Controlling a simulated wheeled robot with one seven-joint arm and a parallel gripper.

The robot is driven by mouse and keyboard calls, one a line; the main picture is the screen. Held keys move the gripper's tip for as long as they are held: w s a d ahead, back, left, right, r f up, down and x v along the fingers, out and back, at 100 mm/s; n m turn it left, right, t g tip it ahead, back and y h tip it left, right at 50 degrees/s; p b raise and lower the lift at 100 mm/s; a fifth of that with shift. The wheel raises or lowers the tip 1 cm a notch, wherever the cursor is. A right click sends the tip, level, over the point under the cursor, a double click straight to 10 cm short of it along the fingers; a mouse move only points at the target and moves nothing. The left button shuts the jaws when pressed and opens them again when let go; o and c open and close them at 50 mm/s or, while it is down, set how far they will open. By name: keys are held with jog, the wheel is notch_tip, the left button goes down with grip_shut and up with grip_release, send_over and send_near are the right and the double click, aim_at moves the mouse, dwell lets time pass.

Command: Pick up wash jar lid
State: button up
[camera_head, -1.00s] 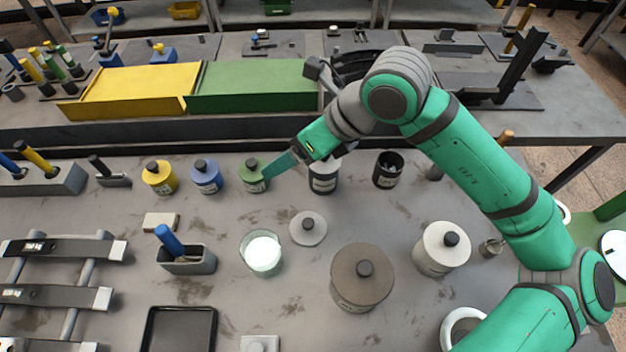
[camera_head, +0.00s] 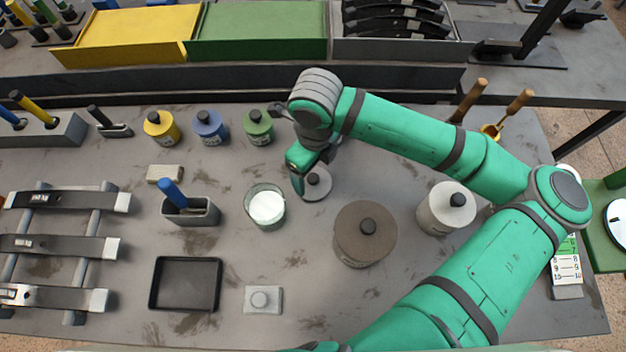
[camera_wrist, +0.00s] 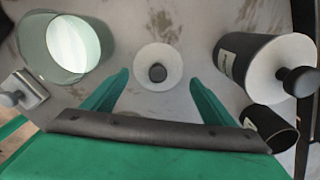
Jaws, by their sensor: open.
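The wash jar lid is probably the light grey disc with a black knob (camera_head: 320,190), lying flat on the table between the glass jar and the large brown-lidded pot. It also shows in the wrist view (camera_wrist: 158,67), roughly centred ahead of the fingers. The glass jar (camera_head: 265,207) stands open just left of it with white contents, and it also shows in the wrist view (camera_wrist: 72,45). My gripper (camera_head: 299,178) is over the lid's left side in the head view. In the wrist view my gripper (camera_wrist: 155,88) has its two green fingers apart, with nothing between them.
The brown-lidded pot (camera_head: 364,235) and a white pot (camera_head: 446,208) stand to the right. Yellow (camera_head: 161,127), blue (camera_head: 210,127) and green (camera_head: 258,127) jars line the back. A blue-handled tool stands in a grey holder (camera_head: 205,213). A dark tray (camera_head: 186,284) lies in front.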

aim_at(313, 178)
jog(key=shift+s+a+f, duration=0.15)
jog(key=shift+f, duration=2.2)
jog(key=c, duration=0.7)
